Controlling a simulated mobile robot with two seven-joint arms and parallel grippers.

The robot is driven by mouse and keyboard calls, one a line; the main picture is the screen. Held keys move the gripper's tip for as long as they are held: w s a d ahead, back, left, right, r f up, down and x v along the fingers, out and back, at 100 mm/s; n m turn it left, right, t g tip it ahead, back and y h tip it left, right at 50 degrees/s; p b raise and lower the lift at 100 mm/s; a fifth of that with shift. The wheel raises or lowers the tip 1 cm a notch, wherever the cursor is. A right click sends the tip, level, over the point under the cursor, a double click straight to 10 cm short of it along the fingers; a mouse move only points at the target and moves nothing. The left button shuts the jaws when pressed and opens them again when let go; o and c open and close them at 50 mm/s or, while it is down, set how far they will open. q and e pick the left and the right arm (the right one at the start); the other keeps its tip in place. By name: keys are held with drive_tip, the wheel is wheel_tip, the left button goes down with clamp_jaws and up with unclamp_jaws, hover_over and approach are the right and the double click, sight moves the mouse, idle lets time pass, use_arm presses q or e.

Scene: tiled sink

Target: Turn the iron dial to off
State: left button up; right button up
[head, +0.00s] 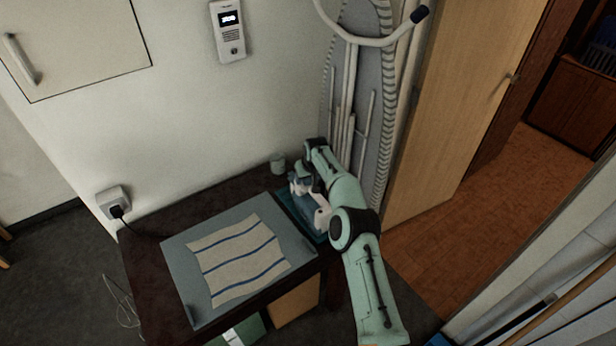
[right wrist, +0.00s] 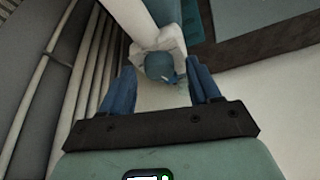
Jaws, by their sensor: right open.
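The iron shows in the head view as a pale body (head: 321,219) on a teal stand (head: 287,211) at the table's right back corner, partly hidden by my right arm. In the right wrist view, the white iron body (right wrist: 146,46) carries a round blue-teal dial (right wrist: 159,66). My right gripper (right wrist: 160,73) is open, with one blue finger on each side of the dial and visible gaps between. In the head view, my right gripper (head: 301,186) is at the iron, its fingers small and partly hidden. The dial's setting cannot be read. My left gripper is not in view.
A striped cloth (head: 238,262) lies on a grey ironing mat (head: 182,270) on the dark table (head: 150,262). A folded ironing board (head: 384,110) leans by the wall, close to my arm. A plug (head: 117,211) sits in the wall socket.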

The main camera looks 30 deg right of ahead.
drive_tip(key=shift+s+f, duration=0.1)
drive_tip(key=c, duration=1.1)
drive_tip(key=shift+o, duration=0.3)
drive_tip(key=shift+d+n+y, duration=0.15)
drive_tip(key=shift+n+y, duration=0.55)
drive_tip(key=shift+n, duration=0.9)
drive_tip(key=o, duration=1)
drive_tip(key=shift+o, duration=0.2)
